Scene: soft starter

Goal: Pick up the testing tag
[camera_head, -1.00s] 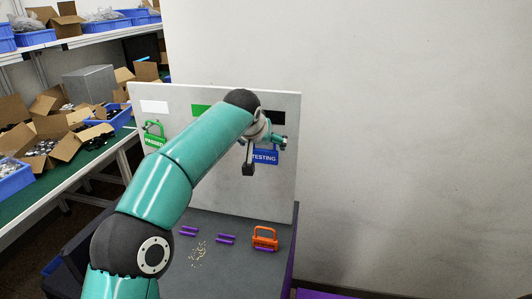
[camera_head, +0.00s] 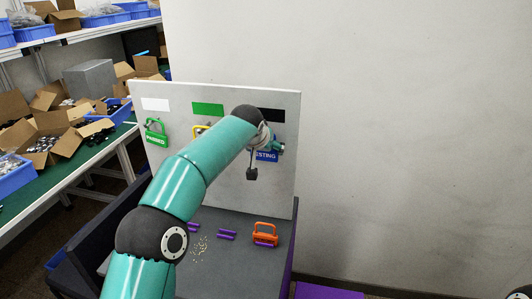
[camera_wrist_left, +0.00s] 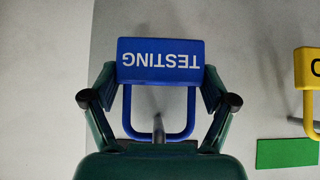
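The blue testing tag (camera_head: 267,156) hangs on the grey board at the right, under the black label, partly hidden by my left arm. In the left wrist view the blue tag (camera_wrist_left: 160,61) appears upside down, with its U-shaped shackle below the lettering. My left gripper (camera_wrist_left: 160,72) has one finger on each side of the tag, close to its edges. The fingers look spread; I cannot tell if they touch it. In the head view my left gripper (camera_head: 277,148) is at the tag, mostly hidden by its wrist. My right gripper is out of view.
The board (camera_head: 230,160) also holds a green tag (camera_head: 155,132) and a partly hidden yellow tag (camera_wrist_left: 308,68). An orange lock (camera_head: 265,234) and purple pieces (camera_head: 227,234) lie on the grey tabletop (camera_head: 235,265). Shelves with boxes stand left.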

